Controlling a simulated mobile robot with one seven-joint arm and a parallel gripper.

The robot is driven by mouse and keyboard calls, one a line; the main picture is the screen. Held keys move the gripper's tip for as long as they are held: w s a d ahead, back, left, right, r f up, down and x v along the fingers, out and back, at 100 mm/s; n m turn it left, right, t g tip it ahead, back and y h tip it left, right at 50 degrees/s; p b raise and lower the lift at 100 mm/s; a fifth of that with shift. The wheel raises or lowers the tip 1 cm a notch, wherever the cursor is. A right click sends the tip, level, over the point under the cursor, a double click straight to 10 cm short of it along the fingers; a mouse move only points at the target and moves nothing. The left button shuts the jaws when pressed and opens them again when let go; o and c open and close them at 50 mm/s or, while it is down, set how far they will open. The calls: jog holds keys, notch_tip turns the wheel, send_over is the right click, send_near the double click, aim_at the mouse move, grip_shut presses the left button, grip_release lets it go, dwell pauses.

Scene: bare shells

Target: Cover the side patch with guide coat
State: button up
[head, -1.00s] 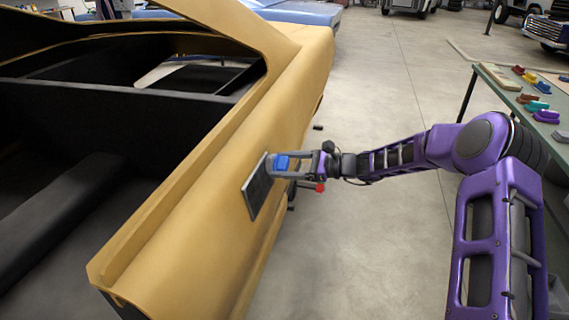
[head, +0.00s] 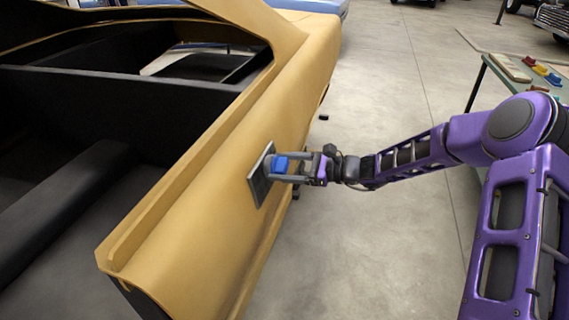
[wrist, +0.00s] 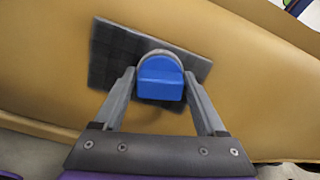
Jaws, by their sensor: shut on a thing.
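The side patch is a dark grey rectangle (head: 260,190) on the tan car body's outer side. In the wrist view the patch (wrist: 108,60) shows a faint grid of darker and lighter grey squares. My gripper (head: 284,168) is shut on a blue applicator (head: 281,163) with a rounded grey pad behind it. In the wrist view the blue block (wrist: 160,82) sits between the two fingers of my gripper (wrist: 160,92), in front of the patch's middle. The pad is at or very near the surface; contact cannot be told. The applicator hides part of the patch.
The tan car body (head: 190,215) fills the left side, with an open dark interior. A green-topped bench (head: 515,90) with several coloured blocks (head: 540,70) stands at the right.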

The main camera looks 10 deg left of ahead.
jog(key=s+a, duration=0.1)
jog(key=s, duration=0.9)
dwell(0.7)
jog(key=shift+d, duration=0.1)
jog(key=shift+s+d+r+p, duration=0.15)
jog(key=shift+d+p, duration=0.25)
jog(key=shift+d, duration=0.55)
jog(key=shift+d+r+p, duration=0.2)
jog(key=shift+d+p, duration=0.15)
jog(key=shift+d, duration=0.6)
jog(key=shift+s+d+r+p, duration=0.15)
jog(key=shift+d+p, duration=0.25)
jog(key=shift+d, duration=0.55)
jog(key=shift+d+r+p, duration=0.15)
jog(key=shift+d+p, duration=0.1)
jog(key=shift+d, duration=0.5)
jog(key=shift+d+r+p, duration=0.15)
jog(key=shift+d+p, duration=0.05)
jog(key=shift+d, duration=0.5)
